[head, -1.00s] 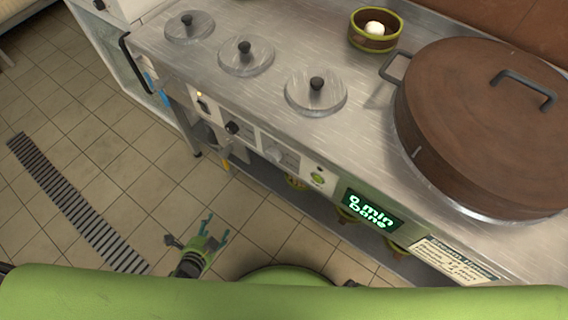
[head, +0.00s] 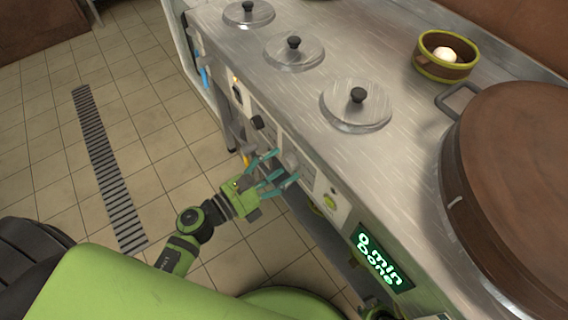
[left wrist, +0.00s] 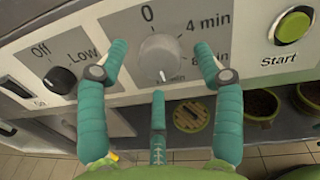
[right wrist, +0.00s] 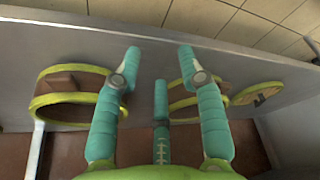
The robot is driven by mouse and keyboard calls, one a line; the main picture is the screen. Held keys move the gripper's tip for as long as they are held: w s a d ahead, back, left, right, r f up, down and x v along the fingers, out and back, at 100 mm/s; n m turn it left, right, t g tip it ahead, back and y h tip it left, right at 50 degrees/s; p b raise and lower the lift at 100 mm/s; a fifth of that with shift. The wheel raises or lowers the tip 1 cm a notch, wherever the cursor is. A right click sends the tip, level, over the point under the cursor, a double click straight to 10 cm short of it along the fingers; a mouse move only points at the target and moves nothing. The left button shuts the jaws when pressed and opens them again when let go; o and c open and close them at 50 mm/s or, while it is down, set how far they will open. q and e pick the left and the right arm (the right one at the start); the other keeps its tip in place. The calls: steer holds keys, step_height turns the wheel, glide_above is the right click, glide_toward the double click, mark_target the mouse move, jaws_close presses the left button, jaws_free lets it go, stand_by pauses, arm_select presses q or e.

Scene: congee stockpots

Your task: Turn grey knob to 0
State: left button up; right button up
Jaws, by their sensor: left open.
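The grey knob (left wrist: 160,57) sits on the front panel in the left wrist view. Its pale pointer mark faces down, toward a partly hidden "min" label. The 0 (left wrist: 148,14) is printed above it, with "4 min" at upper right. In the head view the knob (head: 291,160) shows small behind my fingertips. My left gripper (head: 287,165) is open at the panel. In its wrist view the fingertips (left wrist: 161,48) stand on either side of the knob; contact is unclear.
A black knob (left wrist: 60,79) with Off and Low labels is left of the grey knob. A green Start button (left wrist: 292,27) is to its right. The display (head: 380,260) reads "0 min Done". A big brown-lidded pot (head: 520,185) stands on the steel counter.

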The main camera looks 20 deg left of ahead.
arm_select(q)
steer(key=shift+w+d, duration=0.45)
steer(key=shift+w, duration=0.15)
steer(key=c, duration=1.1)
steer(key=shift+c, duration=0.2)
